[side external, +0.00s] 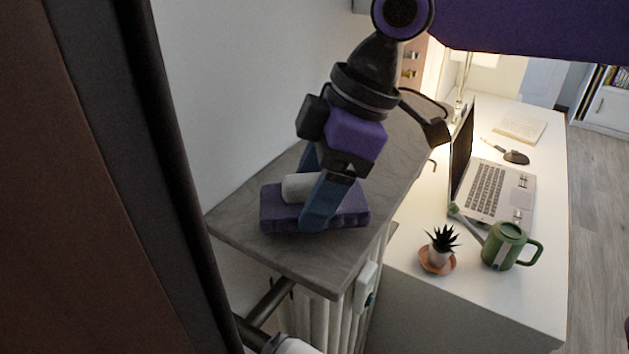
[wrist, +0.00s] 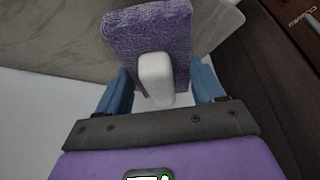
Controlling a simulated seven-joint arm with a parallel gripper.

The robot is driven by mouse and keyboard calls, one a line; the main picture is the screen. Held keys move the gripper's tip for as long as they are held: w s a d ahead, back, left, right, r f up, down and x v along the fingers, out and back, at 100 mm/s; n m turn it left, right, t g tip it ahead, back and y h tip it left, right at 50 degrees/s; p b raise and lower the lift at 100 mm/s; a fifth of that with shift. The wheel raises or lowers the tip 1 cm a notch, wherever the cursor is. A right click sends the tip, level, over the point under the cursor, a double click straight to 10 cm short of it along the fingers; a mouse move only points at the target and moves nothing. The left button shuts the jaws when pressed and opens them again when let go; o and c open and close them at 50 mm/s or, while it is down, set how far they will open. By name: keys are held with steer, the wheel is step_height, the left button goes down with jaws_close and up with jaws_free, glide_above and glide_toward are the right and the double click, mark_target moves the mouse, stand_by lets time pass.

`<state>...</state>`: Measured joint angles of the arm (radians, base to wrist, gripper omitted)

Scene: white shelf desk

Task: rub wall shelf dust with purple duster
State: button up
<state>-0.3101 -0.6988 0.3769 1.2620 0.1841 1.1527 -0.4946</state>
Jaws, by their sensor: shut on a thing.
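The purple duster (side external: 268,212) has a flat purple pad and a whitish block handle (side external: 297,187). My gripper (side external: 310,192) is shut on the handle, with blue fingers on either side of it. In the wrist view the duster (wrist: 120,35) extends ahead of my gripper (wrist: 160,75), with its handle between the fingers. The pad is over the near end of the grey wall shelf (side external: 300,262) and looks low, at or close to its surface; I cannot tell if it touches. No dust can be made out on the shelf.
A radiator (side external: 322,322) is below the shelf. A dark brown panel (side external: 70,200) fills the left foreground.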

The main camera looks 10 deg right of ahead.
steer(key=shift+f, duration=0.85)
stand_by(0.3)
steer(key=shift+w+d+f, duration=0.1)
steer(key=shift+w+d, duration=2.45)
steer(key=shift+s+a+r, duration=0.2)
steer(key=shift+s+a, duration=1.2)
steer(key=shift+s+a+f, duration=0.1)
steer(key=shift+s+a, duration=1.05)
steer(key=shift+a, duration=0.05)
steer(key=shift+w, duration=0.1)
steer(key=shift+w+d, duration=2.45)
steer(key=shift+d, duration=0.1)
